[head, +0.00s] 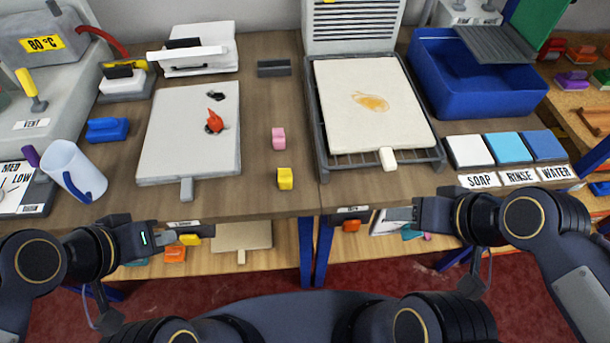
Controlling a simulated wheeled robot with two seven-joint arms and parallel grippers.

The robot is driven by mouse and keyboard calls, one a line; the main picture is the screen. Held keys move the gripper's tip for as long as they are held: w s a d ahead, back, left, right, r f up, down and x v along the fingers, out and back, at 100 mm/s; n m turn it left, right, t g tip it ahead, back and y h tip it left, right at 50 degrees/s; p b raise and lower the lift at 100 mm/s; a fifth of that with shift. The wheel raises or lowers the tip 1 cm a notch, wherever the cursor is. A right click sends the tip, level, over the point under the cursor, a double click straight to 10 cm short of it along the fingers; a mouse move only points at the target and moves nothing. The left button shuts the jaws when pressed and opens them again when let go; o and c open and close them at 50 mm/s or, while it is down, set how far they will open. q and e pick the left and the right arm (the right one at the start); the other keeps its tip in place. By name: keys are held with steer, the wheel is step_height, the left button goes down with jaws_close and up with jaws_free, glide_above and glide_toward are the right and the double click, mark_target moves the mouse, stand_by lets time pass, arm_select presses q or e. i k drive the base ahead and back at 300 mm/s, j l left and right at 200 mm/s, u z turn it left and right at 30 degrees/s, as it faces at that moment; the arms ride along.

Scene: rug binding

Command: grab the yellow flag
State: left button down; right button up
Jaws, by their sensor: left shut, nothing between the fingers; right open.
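A small yellow block (285,178), the likeliest yellow flag, stands on the wooden table near its front edge, left of the seam between the two tabletops. A similar pink block (278,138) stands behind it. My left gripper (172,238) is shut and empty in front of the table edge, to the left of and nearer than the yellow block. My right gripper (388,214) is open and empty in front of the table edge, well to the right of the yellow block. Neither gripper touches it.
A board with an orange stain (345,115) lies on a grey rack (437,157) right. A blue bin (480,95), soap, rinse and water pads (508,148) and a clear jug (68,165) stand around. Table between boards is mostly clear.

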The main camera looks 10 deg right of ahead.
mark_target(285, 178)
steer(key=u, duration=1.55)
steer(key=k+l+u, duration=0.7)
steer(key=k, duration=0.25)
